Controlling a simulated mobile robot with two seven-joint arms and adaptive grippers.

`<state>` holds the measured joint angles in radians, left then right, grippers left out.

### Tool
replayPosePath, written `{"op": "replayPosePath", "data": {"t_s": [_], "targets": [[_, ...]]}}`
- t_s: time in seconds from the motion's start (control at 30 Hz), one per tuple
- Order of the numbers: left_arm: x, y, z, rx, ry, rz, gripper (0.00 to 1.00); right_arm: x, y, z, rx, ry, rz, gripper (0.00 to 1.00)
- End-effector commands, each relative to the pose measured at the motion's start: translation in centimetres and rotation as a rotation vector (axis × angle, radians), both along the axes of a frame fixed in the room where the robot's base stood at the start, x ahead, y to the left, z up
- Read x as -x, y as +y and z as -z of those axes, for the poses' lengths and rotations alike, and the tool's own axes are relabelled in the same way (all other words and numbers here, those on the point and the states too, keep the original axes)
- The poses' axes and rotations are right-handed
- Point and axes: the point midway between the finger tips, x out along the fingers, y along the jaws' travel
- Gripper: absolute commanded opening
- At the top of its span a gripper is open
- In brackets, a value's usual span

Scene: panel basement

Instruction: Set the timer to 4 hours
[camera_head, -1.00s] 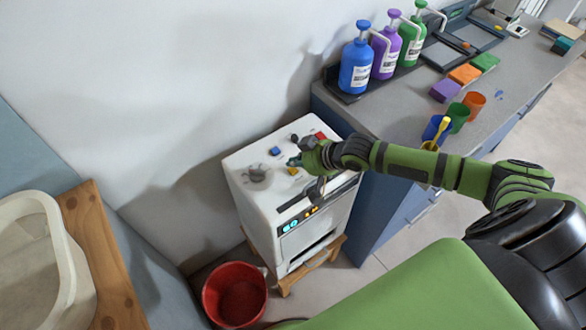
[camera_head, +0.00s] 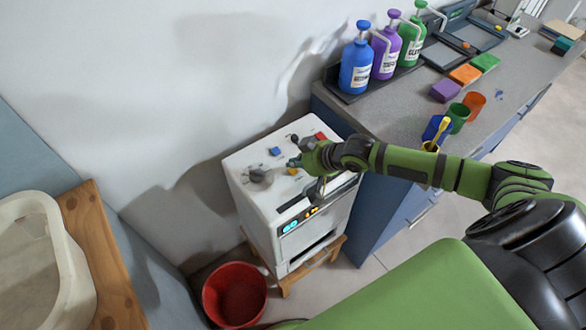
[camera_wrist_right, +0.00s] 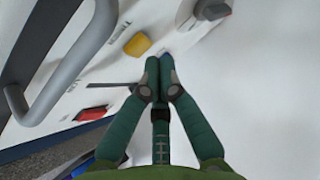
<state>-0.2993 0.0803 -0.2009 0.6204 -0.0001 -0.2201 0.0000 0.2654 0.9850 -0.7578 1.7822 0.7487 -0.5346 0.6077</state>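The white machine (camera_head: 250,200) has a control top with a large round grey knob (camera_head: 259,175), a blue button (camera_head: 275,151), a yellow button (camera_head: 292,171), a small black knob (camera_head: 293,138) and a red button (camera_head: 320,136). Its front display (camera_head: 290,227) has cyan and orange marks too small to read. My right gripper (camera_head: 294,162) is low over the top, between the blue and yellow buttons. In the wrist view its fingertips (camera_wrist_right: 160,68) are together with nothing seen between them; a bit of blue shows just beyond. Contact cannot be told. My left gripper is out of view.
A grey handle (camera_wrist_right: 75,60) rises beside the controls in the wrist view. A counter (camera_head: 400,110) with pump bottles and cups stands right of the machine.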

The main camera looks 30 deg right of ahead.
Motion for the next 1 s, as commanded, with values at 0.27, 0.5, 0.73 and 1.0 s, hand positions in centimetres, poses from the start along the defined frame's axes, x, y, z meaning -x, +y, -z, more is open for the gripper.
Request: {"op": "replayPosePath", "data": {"t_s": [0.27, 0.5, 0.73, 1.0], "targets": [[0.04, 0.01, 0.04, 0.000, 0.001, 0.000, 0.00, -0.01, -0.03, 0.59, 0.000, -0.001, 0.000, 0.00], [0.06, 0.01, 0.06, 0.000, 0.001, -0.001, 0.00, 0.01, -0.01, 0.63, 0.000, 0.000, 0.000, 0.00], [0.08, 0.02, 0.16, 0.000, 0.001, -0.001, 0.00, 0.02, 0.01, 0.87, 0.000, 0.000, 0.000, 0.00], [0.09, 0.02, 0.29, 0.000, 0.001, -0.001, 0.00, 0.01, 0.02, 1.21, 0.000, 0.000, 0.000, 0.00]]}}
